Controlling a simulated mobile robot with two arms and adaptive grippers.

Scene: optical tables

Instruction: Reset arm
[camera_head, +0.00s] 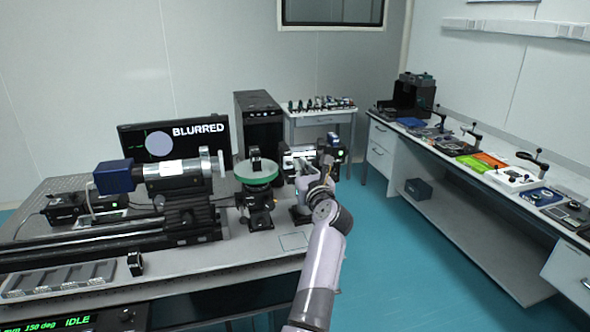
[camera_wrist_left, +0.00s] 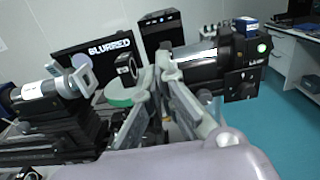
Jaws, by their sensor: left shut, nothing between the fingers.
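My left arm rises from the bottom centre of the head view. Its gripper (camera_head: 323,165) is at the right end of the optical table (camera_head: 235,259), in front of a black and silver optical unit (camera_head: 299,160). In the left wrist view the two grey fingers of the gripper (camera_wrist_left: 162,58) come together at the tips with nothing between them. The green round stage (camera_wrist_left: 124,97) shows just left of the fingers there, and the black optical unit (camera_wrist_left: 205,66) just right. I cannot tell whether the fingers touch either. My right gripper is in neither view.
A blue-ended lens barrel (camera_head: 172,172) stands left of the green stage (camera_head: 256,171). Behind are a monitor reading BLURRED (camera_head: 178,140) and a black computer tower (camera_head: 259,122). A side bench (camera_head: 480,180) with tools runs along the right. The floor (camera_head: 410,270) between is clear.

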